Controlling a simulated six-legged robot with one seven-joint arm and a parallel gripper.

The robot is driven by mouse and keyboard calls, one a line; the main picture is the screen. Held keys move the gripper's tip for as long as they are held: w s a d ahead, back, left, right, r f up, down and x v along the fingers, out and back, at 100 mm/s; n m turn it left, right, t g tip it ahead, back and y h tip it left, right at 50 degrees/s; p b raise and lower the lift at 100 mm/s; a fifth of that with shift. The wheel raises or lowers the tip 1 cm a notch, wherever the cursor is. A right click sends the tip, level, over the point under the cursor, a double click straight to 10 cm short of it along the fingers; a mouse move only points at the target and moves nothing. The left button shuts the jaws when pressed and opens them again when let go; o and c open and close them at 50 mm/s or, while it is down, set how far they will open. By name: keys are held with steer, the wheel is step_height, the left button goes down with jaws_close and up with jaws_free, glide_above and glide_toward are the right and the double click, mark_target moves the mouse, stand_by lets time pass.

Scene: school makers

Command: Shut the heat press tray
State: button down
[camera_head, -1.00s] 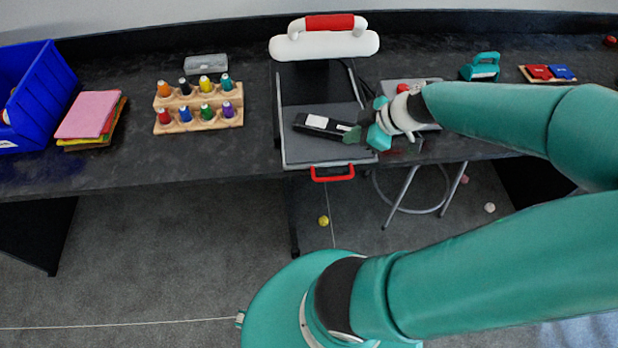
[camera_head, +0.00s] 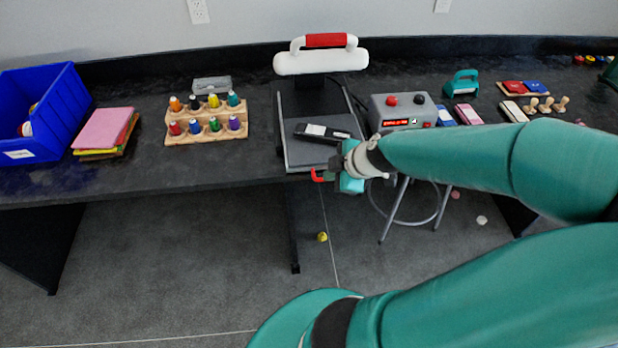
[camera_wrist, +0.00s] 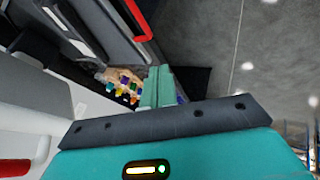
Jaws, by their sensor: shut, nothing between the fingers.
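The heat press has a white top with a red handle grip (camera_head: 325,41). Its grey tray (camera_head: 306,148) sticks out at the table's front edge, and a black object with a white label (camera_head: 322,133) lies on it. The tray's red front handle (camera_head: 318,175) is partly hidden by my gripper (camera_head: 330,181), which is at the front right corner of the tray. In the wrist view the red handle (camera_wrist: 139,20) is at the top, apart from my shut, empty fingers (camera_wrist: 158,85). Contact with the tray cannot be told from the head view.
A wooden rack (camera_head: 206,122) of coloured bottles, a stack of coloured sheets (camera_head: 106,131) and a blue bin (camera_head: 42,112) are to the left. A stool (camera_head: 410,205) stands below.

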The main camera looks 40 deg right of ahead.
mark_target(306, 131)
steer(key=shift+w+d+f, duration=0.3)
steer(key=shift+w+f, duration=1)
steer(key=shift+w, duration=0.2)
steer(key=shift+w+d+f, duration=0.25)
steer(key=shift+w+f, duration=1.1)
steer(key=shift+w, duration=0.2)
steer(key=shift+w+d+f, duration=0.3)
steer(key=shift+w+f, duration=1)
steer(key=shift+w, duration=0.2)
steer(key=w+d, duration=0.2)
steer(key=w, duration=0.2)
steer(key=w+d, duration=0.3)
steer(key=w, duration=0.1)
steer(key=w+d, duration=0.3)
steer(key=w, duration=0.1)
steer(key=shift+w+d, duration=0.15)
steer(key=shift+d, duration=0.05)
steer(key=shift+w+d, duration=0.1)
steer(key=shift+w+r, duration=0.1)
